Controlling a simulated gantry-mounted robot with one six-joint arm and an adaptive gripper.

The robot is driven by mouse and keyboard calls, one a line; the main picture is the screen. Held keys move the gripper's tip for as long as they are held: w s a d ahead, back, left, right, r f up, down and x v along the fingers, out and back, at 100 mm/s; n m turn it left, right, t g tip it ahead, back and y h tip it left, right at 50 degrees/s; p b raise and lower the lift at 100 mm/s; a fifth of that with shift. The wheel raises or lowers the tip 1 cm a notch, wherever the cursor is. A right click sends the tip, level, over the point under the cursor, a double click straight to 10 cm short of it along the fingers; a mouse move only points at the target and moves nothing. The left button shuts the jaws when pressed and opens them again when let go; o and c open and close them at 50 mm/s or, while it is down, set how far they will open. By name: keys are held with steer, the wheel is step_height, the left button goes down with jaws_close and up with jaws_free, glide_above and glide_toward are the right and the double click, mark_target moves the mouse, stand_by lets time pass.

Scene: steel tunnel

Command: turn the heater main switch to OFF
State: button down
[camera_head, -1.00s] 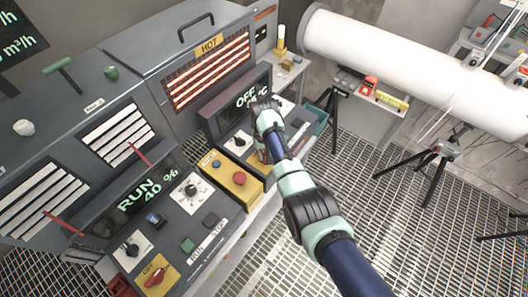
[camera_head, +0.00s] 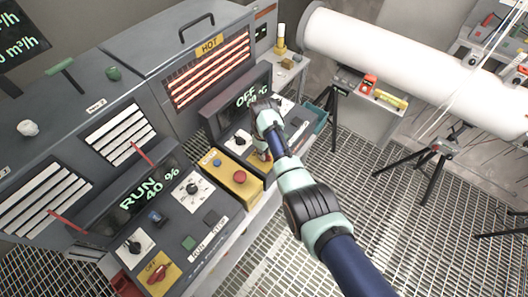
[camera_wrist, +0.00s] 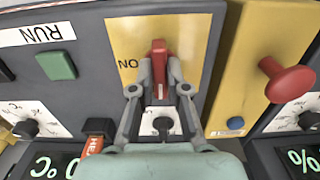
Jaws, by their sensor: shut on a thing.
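The heater main switch is a red handle (camera_wrist: 158,62) on a yellow plate (camera_wrist: 125,35) in the wrist view. The handle stands upright in that picture. Letters for ON, appearing as "NO", show on the plate to its left; no OFF marking is visible there. My gripper (camera_wrist: 158,78) has one finger on each side of the handle and is shut on it. In the head view, my gripper (camera_head: 262,157) is over the right-hand console and mostly hides the switch.
A yellow box with a red mushroom button (camera_head: 239,176) stands left of my gripper. The left console has a similar red switch (camera_head: 157,272) on a yellow plate, and its display (camera_head: 147,190) reads RUN 40 %. Glowing bars (camera_head: 208,70) marked HOT lie behind. Open grating floor is at the right.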

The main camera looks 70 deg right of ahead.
stand_by(0.5)
steer(key=c, duration=1.2)
jaws_free()
steer(key=shift+o, duration=0.2)
step_height(320, 180, up, 12)
